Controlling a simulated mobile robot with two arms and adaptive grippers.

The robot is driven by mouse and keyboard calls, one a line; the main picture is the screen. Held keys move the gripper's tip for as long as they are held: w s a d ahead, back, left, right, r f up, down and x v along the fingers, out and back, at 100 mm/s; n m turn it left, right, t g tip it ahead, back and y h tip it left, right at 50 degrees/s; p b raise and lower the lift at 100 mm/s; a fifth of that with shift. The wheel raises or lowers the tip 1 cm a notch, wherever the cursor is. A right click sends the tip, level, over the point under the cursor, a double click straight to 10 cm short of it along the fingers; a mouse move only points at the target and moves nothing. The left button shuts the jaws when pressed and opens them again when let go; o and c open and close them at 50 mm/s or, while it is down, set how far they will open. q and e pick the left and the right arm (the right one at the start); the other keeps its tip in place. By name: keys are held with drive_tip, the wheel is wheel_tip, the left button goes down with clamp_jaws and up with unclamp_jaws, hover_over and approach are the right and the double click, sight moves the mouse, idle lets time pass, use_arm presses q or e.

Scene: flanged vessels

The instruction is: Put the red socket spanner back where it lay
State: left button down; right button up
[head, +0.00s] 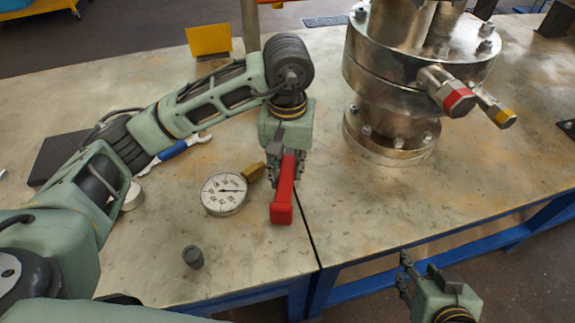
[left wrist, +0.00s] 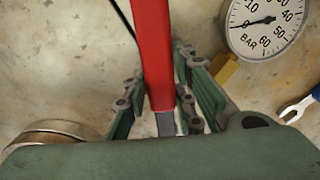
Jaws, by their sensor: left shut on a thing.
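The red socket spanner (head: 283,192) is held in my left gripper (head: 285,172), above the table near the seam between its two tops. In the left wrist view its red handle (left wrist: 152,50) runs up between the fingers (left wrist: 160,105), with a grey shank (left wrist: 166,124) below. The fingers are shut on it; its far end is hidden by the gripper. I cannot tell whether the handle touches the table. My right gripper (head: 404,271) is at the lower right, beyond the table's front edge, with its fingers apart and nothing seen between them.
A pressure gauge (head: 223,194) lies just left of the spanner. A dark grey cylinder (head: 193,257) stands nearer the front. A blue open-ended spanner (head: 178,149) lies at the left behind my arm. A flanged vessel (head: 392,133) stands to the right. A yellow plate (head: 208,40) is behind.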

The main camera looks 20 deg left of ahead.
drive_tip(key=shift+w+r, duration=0.1)
drive_tip(key=shift+w+a+r, duration=0.1)
drive_tip(key=shift+w+r, duration=0.1)
drive_tip(key=shift+t, duration=0.3)
use_arm(q)
drive_tip(key=shift+f+b, duration=0.25)
drive_tip(key=shift+b, duration=0.1)
use_arm(e)
drive_tip(key=shift+w+a+t, duration=0.25)
drive_tip(key=shift+a+t, duration=0.05)
drive_tip(key=shift+a, duration=0.1)
idle(0.5)
drive_tip(key=shift+r, duration=0.1)
drive_tip(key=shift+w+r+y, duration=0.15)
drive_tip(key=shift+w+y, duration=0.1)
drive_tip(key=shift+y, duration=0.05)
use_arm(q)
drive_tip(key=shift+f, duration=0.25)
use_arm(e)
drive_tip(key=shift+w+a+t, duration=0.25)
drive_tip(key=shift+w+t, duration=0.05)
drive_tip(key=shift+t, duration=0.2)
use_arm(q)
drive_tip(key=c, duration=1.4)
unclamp_jaws()
